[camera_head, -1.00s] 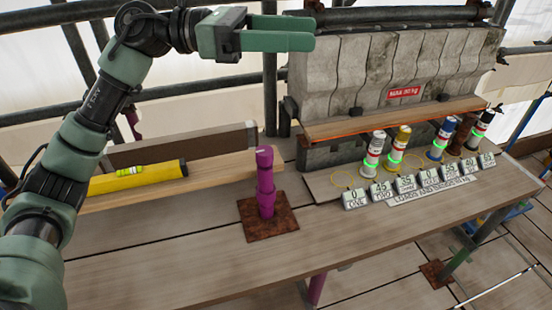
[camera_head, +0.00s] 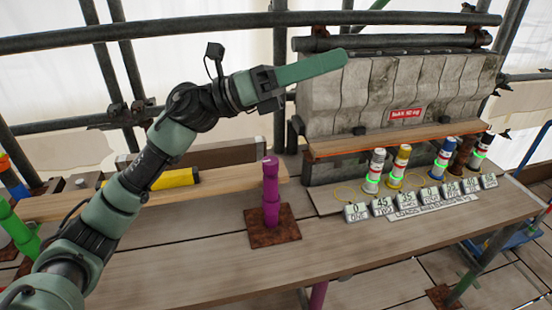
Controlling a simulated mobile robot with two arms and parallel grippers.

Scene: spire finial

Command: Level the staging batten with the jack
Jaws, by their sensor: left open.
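The purple jack (camera_head: 271,195) stands upright on a rusty square base plate (camera_head: 273,227) on the wooden bench. A pale wooden batten (camera_head: 235,181) runs left from the jack, its right end close beside or behind it; I cannot tell if they touch. A yellow spirit level (camera_head: 178,179) lies on the batten, mostly hidden behind my left arm, and its vial does not show. My left gripper (camera_head: 340,62) is open and empty, seen nearly edge-on, raised above and right of the jack, in front of the grey stone block. My right gripper is not in view.
The grey stone block (camera_head: 400,95) with a red label rests on a plank (camera_head: 400,144) behind the bench. Several capped cylinders (camera_head: 399,165) and numbered tags (camera_head: 383,205) stand at the right. Scaffold tubes (camera_head: 200,32) cross the back. The front bench top (camera_head: 360,250) is clear.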

